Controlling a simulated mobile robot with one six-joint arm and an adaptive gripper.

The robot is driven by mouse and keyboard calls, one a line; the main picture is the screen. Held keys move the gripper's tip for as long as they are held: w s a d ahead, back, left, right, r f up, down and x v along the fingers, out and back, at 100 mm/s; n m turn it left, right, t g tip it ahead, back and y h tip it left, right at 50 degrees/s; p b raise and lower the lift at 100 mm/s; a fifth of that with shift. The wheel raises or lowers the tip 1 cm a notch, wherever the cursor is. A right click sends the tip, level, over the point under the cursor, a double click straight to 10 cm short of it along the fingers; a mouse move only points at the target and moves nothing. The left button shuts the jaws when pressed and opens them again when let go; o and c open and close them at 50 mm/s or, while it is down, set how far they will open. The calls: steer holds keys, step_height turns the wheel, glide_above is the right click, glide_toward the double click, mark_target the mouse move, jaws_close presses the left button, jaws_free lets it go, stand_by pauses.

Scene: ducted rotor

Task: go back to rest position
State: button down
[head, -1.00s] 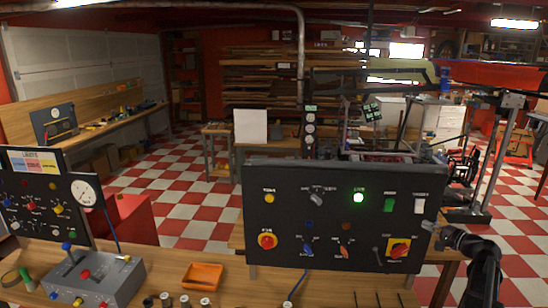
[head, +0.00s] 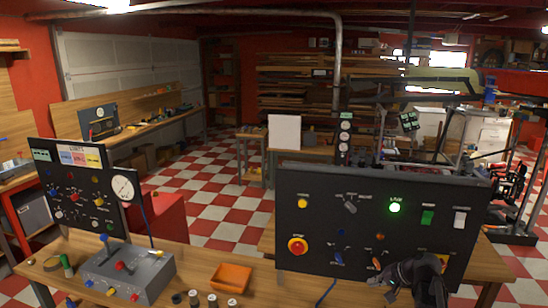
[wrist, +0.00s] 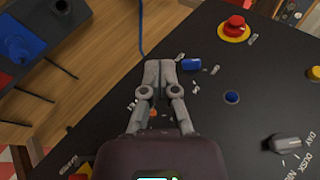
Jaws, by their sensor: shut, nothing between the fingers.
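My gripper (head: 394,297) is at the lower right of the head view, in front of the lower part of the black control panel (head: 320,190). In the wrist view my gripper (wrist: 159,66) has its two grey fingers together with nothing between them. The panel face (wrist: 245,120) fills the right of the wrist view, with a blue switch (wrist: 191,64) just right of the fingertips. My arm hides part of the panel's lower right, including most of a yellow-based switch.
The wooden bench (head: 208,262) carries an orange tray (head: 231,277), a grey control box (head: 126,272) and several small cylinders. A second black panel (head: 70,190) with a gauge (head: 122,188) stands at left. Checkered floor lies open behind.

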steer(key=s+a+f+n+g+h, duration=0.2)
steer(key=s+a+f+n+h, duration=0.1)
steer(key=s+a, duration=0.3)
steer(key=s+a+f+n+g+h+b, duration=0.1)
steer(key=s+a+f+n+g+h, duration=0.2)
steer(key=s+a, duration=0.4)
steer(key=shift+a+f+g+h, duration=0.3)
steer(key=shift+a+h, duration=0.1)
steer(key=shift+a, duration=0.2)
